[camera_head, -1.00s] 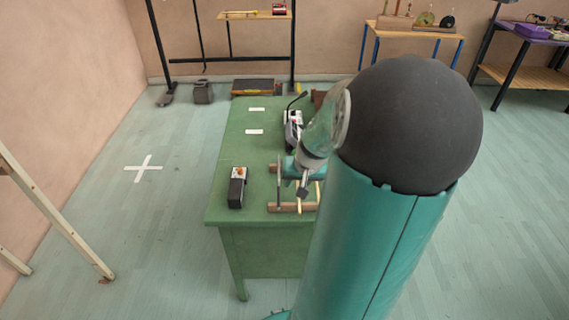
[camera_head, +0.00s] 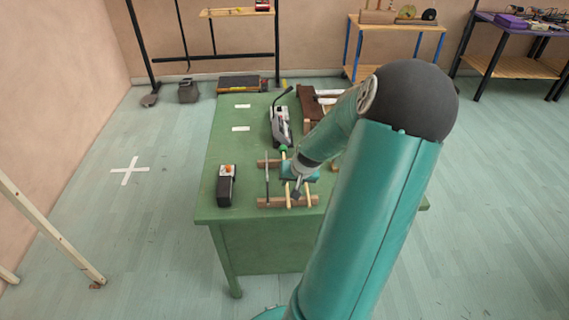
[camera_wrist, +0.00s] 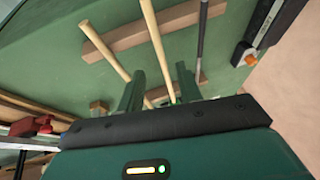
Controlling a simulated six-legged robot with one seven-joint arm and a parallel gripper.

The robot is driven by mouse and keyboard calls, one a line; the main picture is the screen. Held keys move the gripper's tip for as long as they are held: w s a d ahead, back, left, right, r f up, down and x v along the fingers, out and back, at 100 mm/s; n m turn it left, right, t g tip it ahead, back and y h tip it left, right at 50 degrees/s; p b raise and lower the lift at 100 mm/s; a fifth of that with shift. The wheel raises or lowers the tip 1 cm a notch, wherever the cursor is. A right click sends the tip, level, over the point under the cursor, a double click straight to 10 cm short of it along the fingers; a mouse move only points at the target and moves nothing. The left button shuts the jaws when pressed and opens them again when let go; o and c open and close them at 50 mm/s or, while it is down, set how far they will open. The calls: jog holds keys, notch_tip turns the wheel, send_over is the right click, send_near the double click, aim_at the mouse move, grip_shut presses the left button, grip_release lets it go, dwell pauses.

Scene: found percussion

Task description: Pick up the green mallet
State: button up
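The green mallet has a round green head (camera_head: 284,148) at the far end of the wooden rack on the green table. Its pale handle runs toward the near bar, partly hidden by my gripper (camera_head: 298,178). In the wrist view my gripper (camera_wrist: 160,72) is open, its two teal fingers apart. A pale wooden handle (camera_wrist: 156,35) runs through the gap between them, apparently the green mallet's. I cannot tell whether the fingers touch the handle.
The rack's near bar (camera_head: 275,202) also carries another pale stick (camera_wrist: 108,50) and a dark thin rod (camera_wrist: 203,40). A black box with an orange button (camera_head: 227,185) stands to the left. A grey device (camera_head: 281,125) stands behind the rack. The table's left side (camera_head: 222,140) is mostly clear.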

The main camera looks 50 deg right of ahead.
aim_at(287, 187)
jog(key=shift+x, duration=2.65)
jog(key=shift+w+r, duration=0.1)
jog(key=shift+w, duration=0.05)
grip_shut()
